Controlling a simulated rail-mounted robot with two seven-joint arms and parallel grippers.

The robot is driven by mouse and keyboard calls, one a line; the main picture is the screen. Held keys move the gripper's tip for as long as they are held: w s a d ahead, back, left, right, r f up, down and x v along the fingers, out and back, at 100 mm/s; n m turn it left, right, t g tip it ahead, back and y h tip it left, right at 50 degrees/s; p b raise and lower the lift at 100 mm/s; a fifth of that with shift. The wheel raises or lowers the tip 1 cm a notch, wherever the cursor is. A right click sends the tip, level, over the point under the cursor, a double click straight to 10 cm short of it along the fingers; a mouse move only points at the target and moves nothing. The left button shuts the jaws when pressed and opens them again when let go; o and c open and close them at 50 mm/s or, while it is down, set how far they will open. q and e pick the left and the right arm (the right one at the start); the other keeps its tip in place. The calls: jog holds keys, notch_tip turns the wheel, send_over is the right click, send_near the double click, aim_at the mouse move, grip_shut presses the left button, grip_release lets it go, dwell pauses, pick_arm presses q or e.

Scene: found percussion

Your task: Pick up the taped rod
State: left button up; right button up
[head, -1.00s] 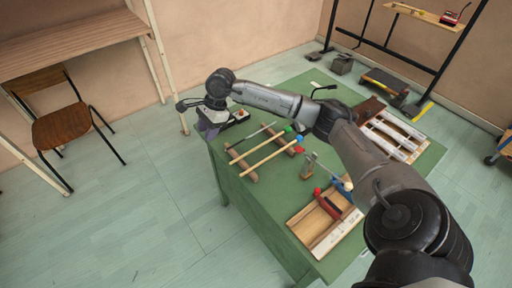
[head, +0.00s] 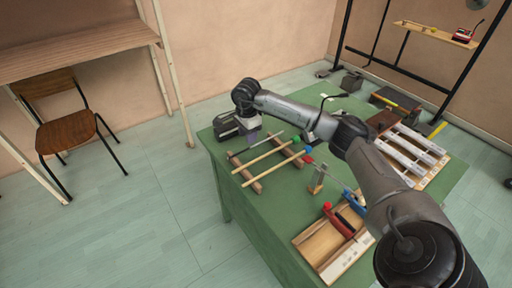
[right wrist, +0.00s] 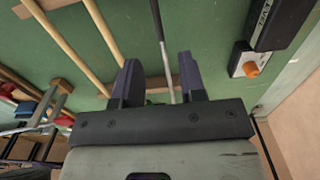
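The taped rod, thin and grey with a black stretch, lies across a wooden rack on the green table (head: 240,195). It shows in the head view (head: 264,140) and in the right wrist view (right wrist: 165,60). My right gripper (right wrist: 160,72) is open and empty; it points down over the rod. In the right wrist view the rod runs between its two fingers, closer to the right one; I cannot tell the height gap. In the head view this gripper (head: 252,136) is near the rod's left end. My left gripper is not in view.
Two wooden beaters (head: 268,153) lie beside the rod on the rack. A black box with an orange knob (right wrist: 252,69) is close to the gripper.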

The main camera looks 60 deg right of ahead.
jog(key=shift+w+a+f+b, duration=0.15)
jog(key=shift+f+b, duration=0.5)
jog(key=shift+f, duration=0.75)
jog(key=shift+a+f+b, duration=0.1)
jog(key=shift+f+b, duration=0.5)
jog(key=shift+f, duration=0.75)
jog(key=shift+d, duration=0.1)
jog(key=shift+c, duration=1.4)
grip_shut()
